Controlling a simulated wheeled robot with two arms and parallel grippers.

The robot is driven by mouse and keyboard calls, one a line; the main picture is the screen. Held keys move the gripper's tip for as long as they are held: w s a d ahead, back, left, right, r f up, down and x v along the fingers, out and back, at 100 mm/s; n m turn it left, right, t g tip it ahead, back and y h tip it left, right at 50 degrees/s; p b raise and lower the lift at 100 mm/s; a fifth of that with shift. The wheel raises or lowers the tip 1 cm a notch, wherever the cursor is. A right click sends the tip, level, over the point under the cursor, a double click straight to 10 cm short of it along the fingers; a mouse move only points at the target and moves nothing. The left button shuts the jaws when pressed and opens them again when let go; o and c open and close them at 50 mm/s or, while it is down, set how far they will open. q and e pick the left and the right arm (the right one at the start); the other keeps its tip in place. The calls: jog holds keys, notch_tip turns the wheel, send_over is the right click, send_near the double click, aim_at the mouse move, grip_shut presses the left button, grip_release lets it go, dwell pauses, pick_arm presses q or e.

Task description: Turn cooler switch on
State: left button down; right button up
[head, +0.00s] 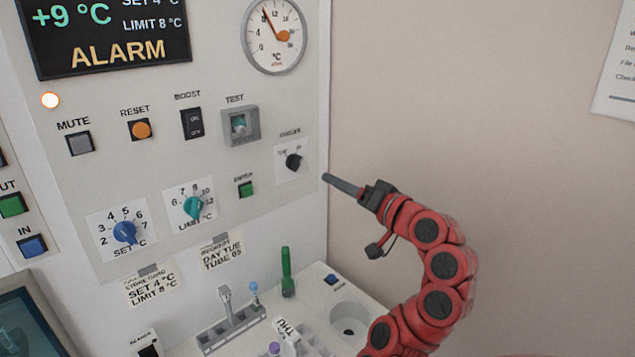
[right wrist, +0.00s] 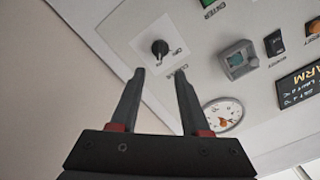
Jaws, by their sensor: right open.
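The cooler switch (head: 293,161) is a small black rotary knob on a white label plate, at the right edge of the panel in the head view. It also shows in the right wrist view (right wrist: 159,47), just beyond the fingertips. Its small position markings are hard to read, so I cannot tell its setting. My right gripper (head: 325,178) is just right of the panel edge, level with a spot slightly below the knob. In the right wrist view its jaws (right wrist: 160,76) are open and empty, apart from the knob. My left gripper is not in view.
The display (head: 108,35) reads +9 °C ALARM. Below, a shelf holds a green tube (head: 287,272).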

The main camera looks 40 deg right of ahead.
jog(key=s, duration=0.5)
jog(key=shift+s+d, duration=0.25)
jog(key=shift+s, duration=0.15)
